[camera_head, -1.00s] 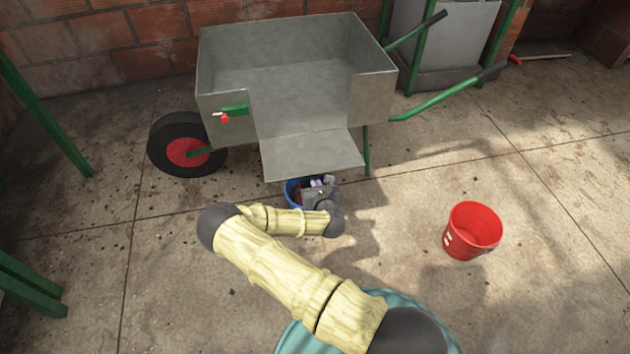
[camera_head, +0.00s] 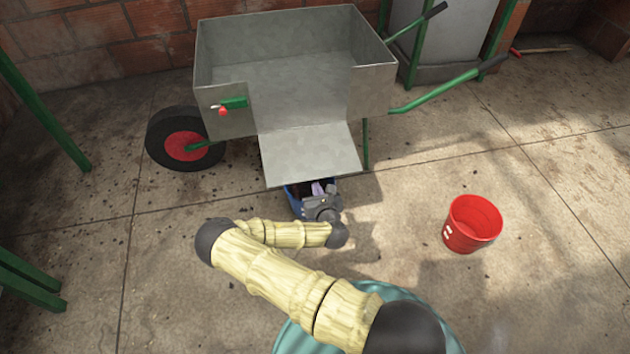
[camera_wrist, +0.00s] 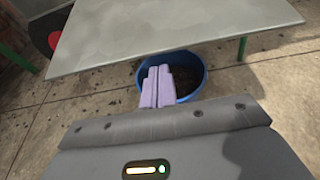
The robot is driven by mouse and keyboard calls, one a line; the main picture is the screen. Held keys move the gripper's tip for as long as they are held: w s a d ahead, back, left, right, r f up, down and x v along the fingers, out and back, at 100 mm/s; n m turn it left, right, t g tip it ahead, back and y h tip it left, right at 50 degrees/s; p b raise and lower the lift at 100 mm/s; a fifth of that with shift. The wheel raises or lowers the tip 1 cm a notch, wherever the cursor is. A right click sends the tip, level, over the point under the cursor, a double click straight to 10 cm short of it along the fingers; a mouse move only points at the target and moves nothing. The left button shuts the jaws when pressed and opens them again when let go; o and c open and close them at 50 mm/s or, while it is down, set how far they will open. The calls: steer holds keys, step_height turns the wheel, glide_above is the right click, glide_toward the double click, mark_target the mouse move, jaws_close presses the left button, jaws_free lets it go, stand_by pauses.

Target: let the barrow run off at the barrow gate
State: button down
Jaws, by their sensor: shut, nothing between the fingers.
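The grey metal barrow (camera_head: 230,75) stands against the brick wall, with a black wheel at its left. Its gate (camera_head: 310,153), a flat metal flap, hangs open outward on the near side. A green bar with a red knob (camera_head: 223,111) sits on the wall left of the gate opening. A blue bucket (camera_wrist: 187,92) with dark stuff inside stands below the gate's outer edge; the gate partly hides it in the head view. My gripper (camera_wrist: 158,78), with lilac fingers, is shut and empty. In the wrist view its fingers overlap the bucket, with tips just below the gate's edge.
A red bucket (camera_head: 472,224) stands on the concrete floor to the right. The barrow's green handles (camera_head: 450,97) reach out right. Green posts (camera_head: 45,110) stand at the left, and a grey box (camera_head: 440,40) stands behind. The floor between is mostly clear.

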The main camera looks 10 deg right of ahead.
steer(key=p+v, duration=0.2)
steer(key=v, duration=0.3)
steer(key=shift+s, duration=0.4)
steer(key=shift+r, duration=0.1)
